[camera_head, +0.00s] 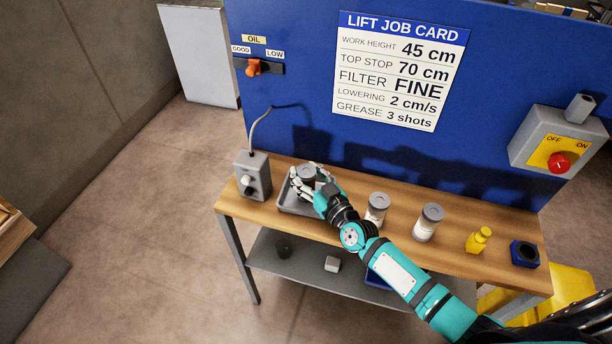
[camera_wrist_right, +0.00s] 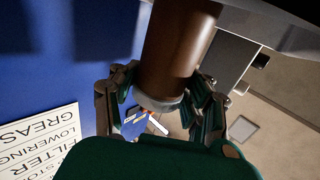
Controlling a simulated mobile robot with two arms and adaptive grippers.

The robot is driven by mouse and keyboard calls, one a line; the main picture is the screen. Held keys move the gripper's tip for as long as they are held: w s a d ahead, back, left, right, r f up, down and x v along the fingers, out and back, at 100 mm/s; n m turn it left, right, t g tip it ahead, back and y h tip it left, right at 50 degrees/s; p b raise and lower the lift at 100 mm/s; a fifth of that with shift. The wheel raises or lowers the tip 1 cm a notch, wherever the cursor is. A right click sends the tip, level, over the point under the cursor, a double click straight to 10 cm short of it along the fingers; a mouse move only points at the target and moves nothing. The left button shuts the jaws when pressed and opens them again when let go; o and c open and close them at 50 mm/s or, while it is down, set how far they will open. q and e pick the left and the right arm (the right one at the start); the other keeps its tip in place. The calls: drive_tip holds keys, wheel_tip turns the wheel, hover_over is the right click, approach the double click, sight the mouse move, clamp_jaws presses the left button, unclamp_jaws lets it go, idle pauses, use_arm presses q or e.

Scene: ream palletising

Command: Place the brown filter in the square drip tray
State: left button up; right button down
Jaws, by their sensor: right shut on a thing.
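The brown filter (camera_wrist_right: 178,45) is a brown cylinder with a pale end, held between the fingers of my right gripper (camera_wrist_right: 160,105) in the right wrist view. In the head view my right gripper (camera_head: 311,184) is shut on it, over the square drip tray (camera_head: 287,204). Only the filter's grey end (camera_head: 308,171) shows there; the fingers hide its side. The tray is grey and shallow, on the left part of the wooden bench. I cannot tell whether the filter touches the tray floor. My left gripper is out of view.
A grey box with a knob (camera_head: 252,180) stands left of the tray. A blue panel (camera_head: 290,95) rises behind the bench.

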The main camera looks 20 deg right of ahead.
drive_tip(key=shift+r, duration=0.1)
drive_tip(key=shift+f, duration=0.2)
drive_tip(key=c, duration=1)
unclamp_jaws()
drive_tip(key=o, duration=0.4)
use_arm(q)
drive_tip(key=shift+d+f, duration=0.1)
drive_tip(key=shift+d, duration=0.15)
use_arm(e)
drive_tip(key=shift+r, duration=0.25)
drive_tip(key=v, duration=1)
drive_tip(key=shift+s+f, duration=0.1)
drive_tip(key=shift+s, duration=0.3)
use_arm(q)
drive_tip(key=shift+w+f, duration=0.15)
use_arm(e)
drive_tip(key=shift+s+d, duration=0.25)
drive_tip(key=shift+s, duration=0.4)
